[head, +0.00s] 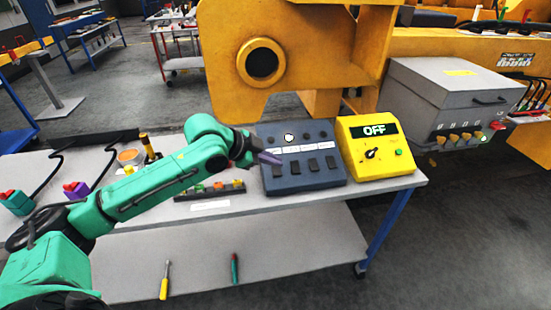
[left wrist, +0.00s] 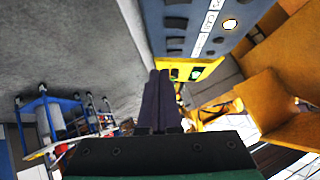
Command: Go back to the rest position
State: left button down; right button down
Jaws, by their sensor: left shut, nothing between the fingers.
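My left gripper (head: 268,158) is shut and empty. Its arm reaches in from the left over the table, and the fingertips point right, at the left edge of the dark blue switch panel (head: 329,180). I cannot tell whether they touch it. In the left wrist view the dark fingers (left wrist: 159,95) lie together with nothing between them, and the blue panel (left wrist: 180,28) is above them. My right gripper is in neither view.
A yellow box (head: 395,172) reading OFF with a black knob stands right of the panel on the grey table (head: 400,186). A large yellow casting (head: 300,60) rises behind. A strip of coloured pieces (head: 210,190) lies under my forearm. The lower shelf holds two screwdrivers (head: 164,280).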

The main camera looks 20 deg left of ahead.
pick_arm(q)
jog(key=shift+w+f, duration=0.1)
jog(key=shift+w, duration=0.05)
jog(key=s+d+f+n+g, duration=0.1)
jog(key=s+d+f, duration=0.4)
jog(key=f, duration=0.3)
jog(key=s+a+f+n+g+y, duration=0.2)
jog(key=s+a+f+n+y, duration=0.25)
jog(key=s, duration=0.45)
jog(key=s+a+f+n+g+y, duration=0.1)
jog(key=s+a+f+n, duration=0.4)
jog(key=s+f, duration=0.4)
jog(key=s+d+f+g, duration=0.1)
jog(key=s+f, duration=0.1)
jog(key=f, duration=0.9)
jog(key=s+f+g, duration=0.1)
jog(key=s+f, duration=0.1)
jog(key=f, duration=0.9)
jog(key=s+a+f+b, duration=0.1)
jog(key=s+a+f, duration=0.1)
jog(key=s+f, duration=1.2)
jog(key=shift+s+a+g, duration=0.2)
jog(key=shift+s+g, duration=0.2)
jog(key=shift+s, duration=0.5)
jog(key=shift+n, duration=0.25)
